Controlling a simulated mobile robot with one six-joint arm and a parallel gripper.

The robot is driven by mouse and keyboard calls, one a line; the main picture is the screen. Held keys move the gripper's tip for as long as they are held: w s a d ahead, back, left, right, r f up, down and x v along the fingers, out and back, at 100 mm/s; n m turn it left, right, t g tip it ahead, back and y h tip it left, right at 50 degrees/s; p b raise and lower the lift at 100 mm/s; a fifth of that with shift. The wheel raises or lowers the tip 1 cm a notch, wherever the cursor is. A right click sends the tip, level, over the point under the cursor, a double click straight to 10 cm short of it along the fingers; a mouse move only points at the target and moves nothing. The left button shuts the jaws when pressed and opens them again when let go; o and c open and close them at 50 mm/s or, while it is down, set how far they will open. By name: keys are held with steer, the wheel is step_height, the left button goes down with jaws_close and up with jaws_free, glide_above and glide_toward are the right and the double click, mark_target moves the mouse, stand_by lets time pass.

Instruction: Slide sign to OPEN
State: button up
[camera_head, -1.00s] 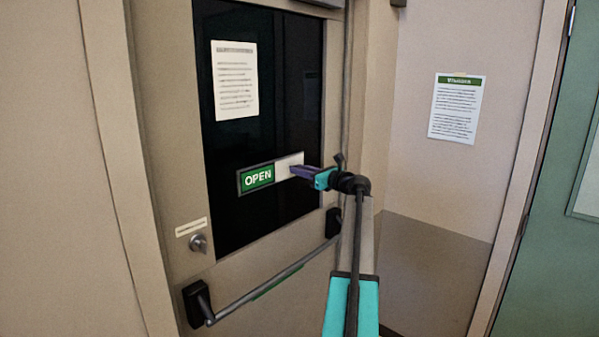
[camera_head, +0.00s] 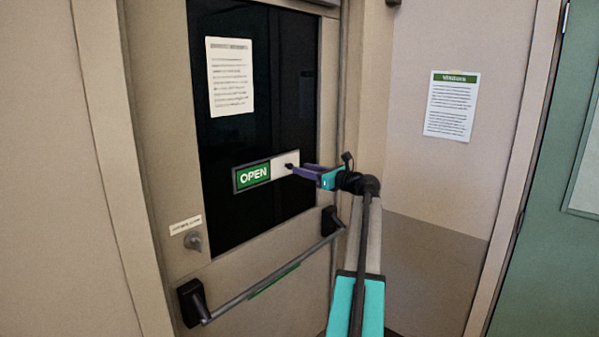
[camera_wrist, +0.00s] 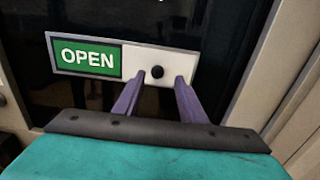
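The sliding sign (camera_head: 252,176) is on the door's dark glass and shows a green field with white "OPEN" on its left half. Its right half is a white slider plate (camera_head: 283,161) with a small black knob (camera_head: 289,166). In the wrist view the sign (camera_wrist: 88,59) is seen close, and the knob (camera_wrist: 157,72) stands between the finger tips with a gap on each side. My gripper (camera_head: 294,168) has purple fingers and a teal body. It is open in the wrist view (camera_wrist: 159,79), and nothing is held.
A push bar (camera_head: 265,278) crosses the door below the sign. A round lock knob (camera_head: 193,241) is at lower left. A paper notice (camera_head: 230,77) hangs on the glass above, and another notice (camera_head: 452,105) is on the right wall.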

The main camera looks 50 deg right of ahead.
steer(key=s+b, duration=0.2)
steer(key=s, duration=0.7)
steer(key=shift+s+a, duration=0.3)
steer(key=shift+a, duration=0.05)
steer(key=shift+s, duration=0.1)
